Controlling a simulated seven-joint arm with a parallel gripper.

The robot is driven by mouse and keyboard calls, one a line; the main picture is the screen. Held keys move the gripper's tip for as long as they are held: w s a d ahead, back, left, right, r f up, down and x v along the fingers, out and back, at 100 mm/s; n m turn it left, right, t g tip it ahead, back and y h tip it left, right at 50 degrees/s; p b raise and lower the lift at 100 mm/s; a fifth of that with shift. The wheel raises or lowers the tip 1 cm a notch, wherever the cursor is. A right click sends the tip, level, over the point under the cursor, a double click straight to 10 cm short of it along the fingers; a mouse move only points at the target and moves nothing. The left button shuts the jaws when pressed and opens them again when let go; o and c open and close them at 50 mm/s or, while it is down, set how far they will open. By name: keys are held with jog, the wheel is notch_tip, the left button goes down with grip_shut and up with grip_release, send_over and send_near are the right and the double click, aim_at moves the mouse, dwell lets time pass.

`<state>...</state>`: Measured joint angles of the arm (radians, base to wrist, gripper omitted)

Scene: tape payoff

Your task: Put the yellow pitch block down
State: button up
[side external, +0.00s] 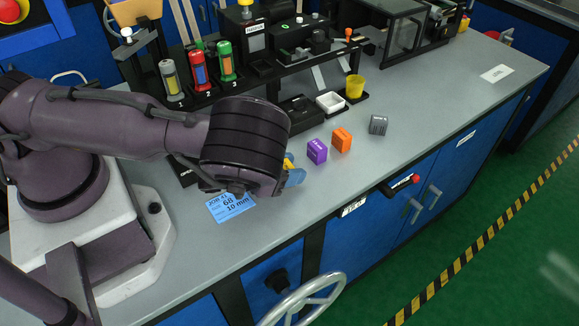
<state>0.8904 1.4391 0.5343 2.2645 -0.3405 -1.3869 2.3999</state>
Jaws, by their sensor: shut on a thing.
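My gripper (289,171) is low over the front half of the grey bench, largely hidden behind my own dark wrist. A blue finger shows at the wrist's right edge. A small patch of the yellow pitch block (288,163) shows beside that finger, and the gripper is shut on it. Most of the block is hidden, and I cannot tell whether it touches the bench.
A purple block (317,151), an orange block (341,139) and a grey block (379,125) stand to the right. A blue job card (230,206) lies in front. A white tray (330,102) and yellow cup (355,86) are behind. The right bench top is mostly clear.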

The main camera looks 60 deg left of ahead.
jog(key=shift+f, duration=0.2)
jog(key=o, duration=1.2)
